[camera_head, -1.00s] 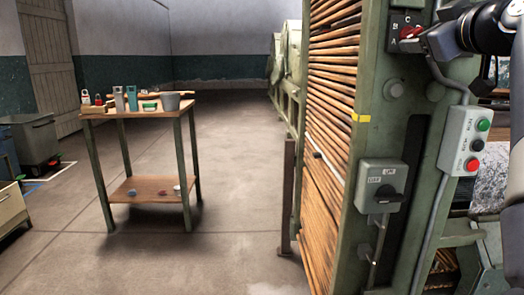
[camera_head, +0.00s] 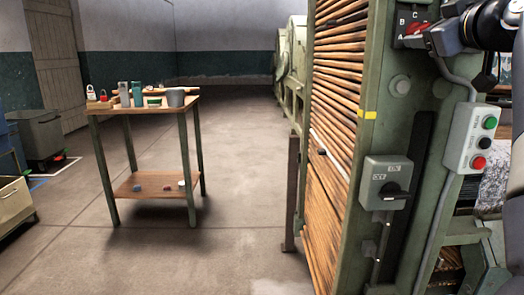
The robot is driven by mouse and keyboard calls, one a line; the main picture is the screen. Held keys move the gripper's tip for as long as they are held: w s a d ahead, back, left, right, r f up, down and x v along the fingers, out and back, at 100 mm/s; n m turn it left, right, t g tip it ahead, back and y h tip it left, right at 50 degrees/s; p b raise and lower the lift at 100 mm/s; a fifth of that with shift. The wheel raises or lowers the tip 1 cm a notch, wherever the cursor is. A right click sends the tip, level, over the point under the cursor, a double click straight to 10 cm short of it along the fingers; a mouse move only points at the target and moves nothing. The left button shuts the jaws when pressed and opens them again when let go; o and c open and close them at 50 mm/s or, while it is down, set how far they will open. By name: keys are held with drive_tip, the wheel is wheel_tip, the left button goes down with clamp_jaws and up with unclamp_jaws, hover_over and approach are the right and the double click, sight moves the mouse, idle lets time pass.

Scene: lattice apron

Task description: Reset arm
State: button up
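My arm reaches in from the upper right edge. Its dark gripper end (camera_head: 437,40) is beside a red selector knob (camera_head: 417,29) on a black plate marked A, B and C, high on the green machine post. The gripper partly covers the knob. I cannot tell whether it touches the knob, or whether its fingers are open or shut.
The green machine (camera_head: 392,140) with stacked slats fills the right side. It carries a grey rotary switch box (camera_head: 385,183) and a button box (camera_head: 470,138). A wooden table (camera_head: 112,111) with tools stands left. Open floor (camera_head: 240,150) lies between them.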

sight(417, 30)
drive_tip(key=s, duration=0.9)
drive_tip(key=w+m+p, duration=0.2)
drive_tip(key=w+m, duration=0.1)
drive_tip(key=m, duration=0.2)
drive_tip(key=w+m+p, duration=0.2)
drive_tip(key=w+m, duration=0.2)
drive_tip(key=m, duration=0.1)
drive_tip(key=w+m+p, duration=0.3)
drive_tip(key=w+m, duration=0.1)
drive_tip(key=m, duration=0.1)
drive_tip(key=shift+a+r+m, duration=0.2)
drive_tip(key=shift+a+m, duration=0.1)
drive_tip(key=shift+a, duration=0.1)
drive_tip(key=m+p, duration=0.2)
drive_tip(key=m, duration=0.2)
drive_tip(key=shift+r+p, duration=0.1)
drive_tip(key=shift+p, duration=0.2)
drive_tip(key=m+p, duration=0.1)
drive_tip(key=m, duration=0.2)
drive_tip(key=shift+p, duration=0.4)
drive_tip(key=shift+m, duration=0.3)
drive_tip(key=shift+s+a+f, duration=0.1)
drive_tip(key=shift+f, duration=0.1)
